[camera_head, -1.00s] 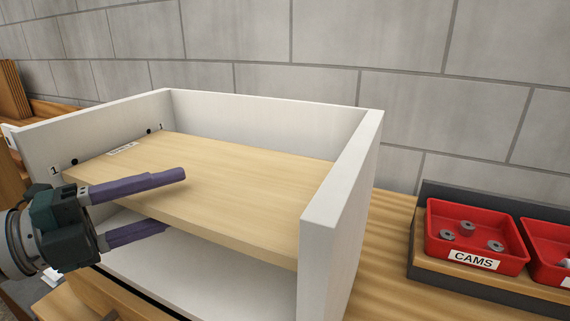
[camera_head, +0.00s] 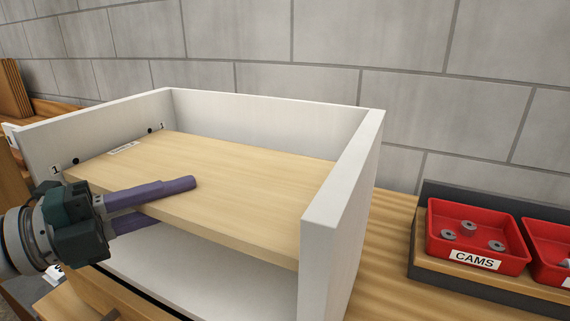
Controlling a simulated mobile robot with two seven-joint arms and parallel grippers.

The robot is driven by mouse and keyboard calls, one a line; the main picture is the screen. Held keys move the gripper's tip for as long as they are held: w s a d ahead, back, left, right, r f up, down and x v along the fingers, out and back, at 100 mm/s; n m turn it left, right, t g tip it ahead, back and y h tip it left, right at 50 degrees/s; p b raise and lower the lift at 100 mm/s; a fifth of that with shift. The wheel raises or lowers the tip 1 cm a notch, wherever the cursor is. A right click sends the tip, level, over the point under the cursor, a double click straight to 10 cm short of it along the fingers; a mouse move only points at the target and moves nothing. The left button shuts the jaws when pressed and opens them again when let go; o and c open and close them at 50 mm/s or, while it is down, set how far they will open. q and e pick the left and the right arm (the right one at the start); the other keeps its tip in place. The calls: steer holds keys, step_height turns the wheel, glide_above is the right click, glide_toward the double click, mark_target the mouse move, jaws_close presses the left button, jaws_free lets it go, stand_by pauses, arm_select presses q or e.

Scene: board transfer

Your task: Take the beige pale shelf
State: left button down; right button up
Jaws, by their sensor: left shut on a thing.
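The beige pale shelf (camera_head: 240,180) lies flat inside a white open-fronted cabinet (camera_head: 345,190), between its side walls and above its white bottom panel. A small label is on the shelf's back left. My left gripper (camera_head: 168,203) is at the shelf's front left edge. One purple finger lies over the top face and the other is under the board, partly hidden by it. The gripper is shut on the shelf. My right gripper is not in view.
Red bins (camera_head: 475,236) with grey cams stand in a dark tray on the wooden bench (camera_head: 385,240) at the right. A grey block wall (camera_head: 300,45) rises close behind the cabinet. The cabinet's side walls flank the shelf.

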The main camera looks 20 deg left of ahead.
arm_select(q)
steer(key=shift+r, duration=0.1)
stand_by(0.3)
step_height(320, 180, up, 26)
steer(key=p, duration=1.1)
steer(key=shift+p, duration=0.35)
